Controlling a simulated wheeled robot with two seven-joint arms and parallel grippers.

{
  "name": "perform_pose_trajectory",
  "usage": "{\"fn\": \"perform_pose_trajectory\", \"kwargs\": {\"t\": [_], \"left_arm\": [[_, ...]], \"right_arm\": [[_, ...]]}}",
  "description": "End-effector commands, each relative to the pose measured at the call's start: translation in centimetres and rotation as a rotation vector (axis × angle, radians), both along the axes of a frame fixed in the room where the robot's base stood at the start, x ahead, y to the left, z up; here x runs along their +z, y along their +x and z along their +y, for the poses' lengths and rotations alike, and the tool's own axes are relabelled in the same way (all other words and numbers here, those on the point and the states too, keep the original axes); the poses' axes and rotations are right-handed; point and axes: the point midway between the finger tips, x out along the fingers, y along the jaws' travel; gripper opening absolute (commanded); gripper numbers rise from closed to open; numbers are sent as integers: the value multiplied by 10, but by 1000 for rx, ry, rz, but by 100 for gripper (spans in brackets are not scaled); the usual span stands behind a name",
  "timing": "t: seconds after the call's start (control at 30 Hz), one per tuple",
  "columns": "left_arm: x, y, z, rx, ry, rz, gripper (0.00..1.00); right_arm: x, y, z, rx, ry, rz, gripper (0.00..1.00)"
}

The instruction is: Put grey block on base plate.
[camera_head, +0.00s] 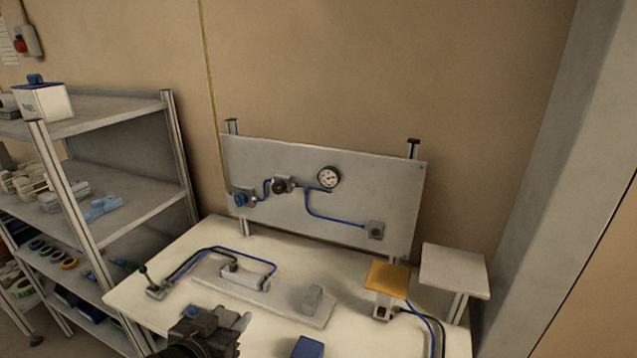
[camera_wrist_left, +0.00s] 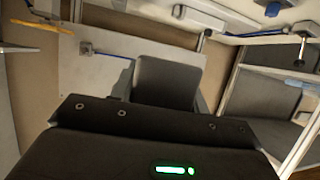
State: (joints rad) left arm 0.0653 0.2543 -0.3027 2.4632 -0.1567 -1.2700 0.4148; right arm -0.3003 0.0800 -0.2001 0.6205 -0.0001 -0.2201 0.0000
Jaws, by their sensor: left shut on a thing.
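My left gripper (camera_head: 213,320) is at the front edge of the table, its body dark and partly cut off at the bottom of the head view. In the left wrist view a dark grey block (camera_wrist_left: 165,82) sits between its fingers, and the gripper is shut on it. The grey base plate (camera_head: 215,284) lies flat on the table just beyond the gripper. The held block appears apart from the plate. My right gripper does not show.
A blue block (camera_head: 307,347) is at the table's front edge. A yellow-topped device (camera_head: 388,278) and a grey stand (camera_head: 454,271) are at the right. A panel with a gauge (camera_head: 328,177) stands behind. A shelf rack (camera_head: 120,105) is on the left.

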Motion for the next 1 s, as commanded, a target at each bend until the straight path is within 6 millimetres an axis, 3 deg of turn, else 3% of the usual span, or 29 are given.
{"fn": "perform_pose_trajectory", "kwargs": {"t": [0.17, 0.5, 0.73, 1.0], "left_arm": [[21, 28, 12, 68, -9, -5, 16], [66, 62, 36, 179, 0, -6, 16], [89, 73, 45, 230, 0, -2, 16], [92, 74, 47, 237, 0, 1, 16]], "right_arm": [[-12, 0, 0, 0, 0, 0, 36], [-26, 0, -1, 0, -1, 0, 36], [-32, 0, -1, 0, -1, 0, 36], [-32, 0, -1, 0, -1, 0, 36]]}}
